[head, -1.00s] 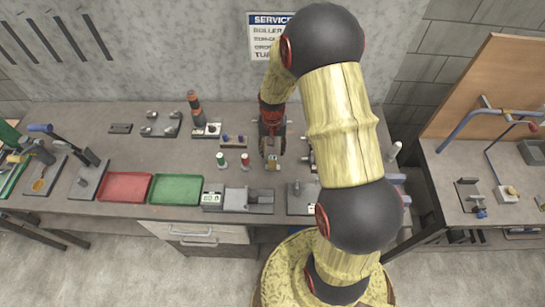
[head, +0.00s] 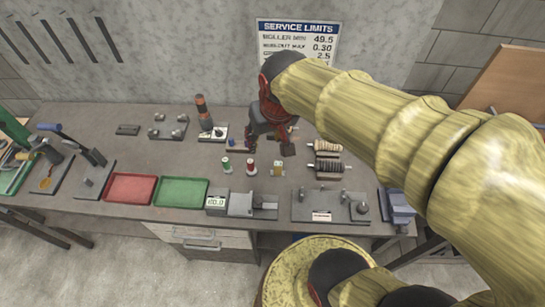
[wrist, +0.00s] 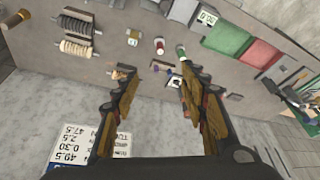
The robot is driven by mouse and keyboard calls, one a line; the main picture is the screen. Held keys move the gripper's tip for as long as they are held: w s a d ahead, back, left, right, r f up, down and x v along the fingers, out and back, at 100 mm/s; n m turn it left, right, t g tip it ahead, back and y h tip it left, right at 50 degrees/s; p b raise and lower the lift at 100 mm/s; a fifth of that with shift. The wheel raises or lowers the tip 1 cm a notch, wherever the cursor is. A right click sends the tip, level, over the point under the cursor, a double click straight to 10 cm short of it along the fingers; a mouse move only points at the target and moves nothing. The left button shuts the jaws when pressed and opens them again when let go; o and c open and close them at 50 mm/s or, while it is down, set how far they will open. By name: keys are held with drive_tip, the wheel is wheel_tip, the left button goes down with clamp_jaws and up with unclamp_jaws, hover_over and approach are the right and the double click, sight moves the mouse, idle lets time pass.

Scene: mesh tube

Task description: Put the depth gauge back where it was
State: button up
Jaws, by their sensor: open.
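My gripper (head: 268,148) is open and empty above the back middle of the bench; in the wrist view its fingers (wrist: 157,72) stand apart. I cannot tell for certain which item is the depth gauge. A small yellowish block-like item (head: 278,168) stands on the bench in front of the gripper, apart from it; it also shows in the wrist view (wrist: 133,38). A low rack with small knobs (head: 238,146) lies just left of the gripper, partly hidden by a finger.
Green (head: 226,165) and red (head: 251,167) spools stand left of the yellowish item. Ribbed rollers (head: 328,156) lie right. A unit with a display (head: 217,202), a green tray (head: 181,191) and a red tray (head: 130,188) line the front.

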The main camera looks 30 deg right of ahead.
drive_tip(key=s+a+r+n+t, duration=0.1)
drive_tip(key=s+a+r+n, duration=0.1)
drive_tip(key=s, duration=0.6)
wheel_tip(320, 180, up, 2)
drive_tip(key=shift+s+a+t, duration=0.3)
drive_tip(key=shift+s+a, duration=0.05)
drive_tip(key=shift+a, duration=0.2)
